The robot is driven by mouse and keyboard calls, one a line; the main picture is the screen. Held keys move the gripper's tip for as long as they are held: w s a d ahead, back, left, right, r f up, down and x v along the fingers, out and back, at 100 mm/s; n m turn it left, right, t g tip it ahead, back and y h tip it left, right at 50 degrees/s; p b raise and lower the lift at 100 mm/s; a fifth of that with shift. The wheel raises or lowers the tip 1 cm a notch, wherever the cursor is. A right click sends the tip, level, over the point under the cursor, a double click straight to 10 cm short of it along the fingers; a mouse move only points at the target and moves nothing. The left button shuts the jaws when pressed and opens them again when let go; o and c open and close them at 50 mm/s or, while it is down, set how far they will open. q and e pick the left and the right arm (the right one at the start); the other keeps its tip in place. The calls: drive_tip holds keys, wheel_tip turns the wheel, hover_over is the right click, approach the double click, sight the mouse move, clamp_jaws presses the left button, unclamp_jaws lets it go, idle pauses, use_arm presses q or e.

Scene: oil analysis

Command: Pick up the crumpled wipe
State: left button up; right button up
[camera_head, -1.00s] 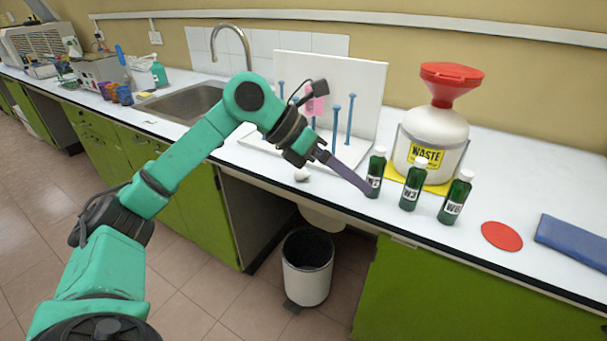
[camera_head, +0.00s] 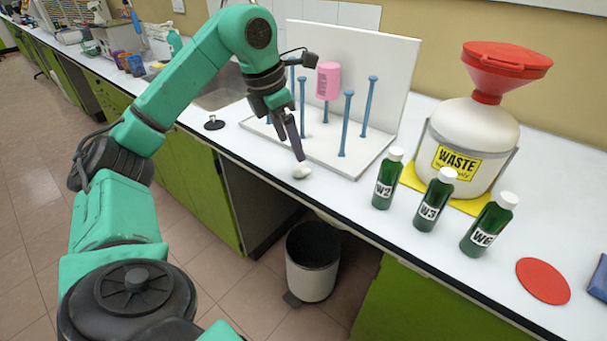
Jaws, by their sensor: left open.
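The crumpled wipe (camera_head: 301,171) is a small white lump on the white counter, near the front edge and in front of the peg rack. My left gripper (camera_head: 298,156) points down just above and behind it, with its fingertips very close to the wipe. My right gripper is not in view.
A white peg rack (camera_head: 357,168) with blue pegs and a pink cup (camera_head: 328,80) stands behind. Green bottles (camera_head: 388,180) and a waste container (camera_head: 462,150) stand to the right. A bin (camera_head: 312,262) is on the floor below. A red disc (camera_head: 543,281) lies at the right.

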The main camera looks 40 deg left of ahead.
sight(301, 165)
use_arm(q)
drive_tip(key=x, duration=0.9)
drive_tip(key=shift+w+a+r+b, duration=0.15)
drive_tip(key=shift+w+b, duration=0.2)
drive_tip(key=shift+w, duration=0.05)
clamp_jaws()
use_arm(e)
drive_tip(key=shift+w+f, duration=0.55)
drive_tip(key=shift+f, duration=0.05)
use_arm(q)
drive_tip(key=shift+r, duration=0.1)
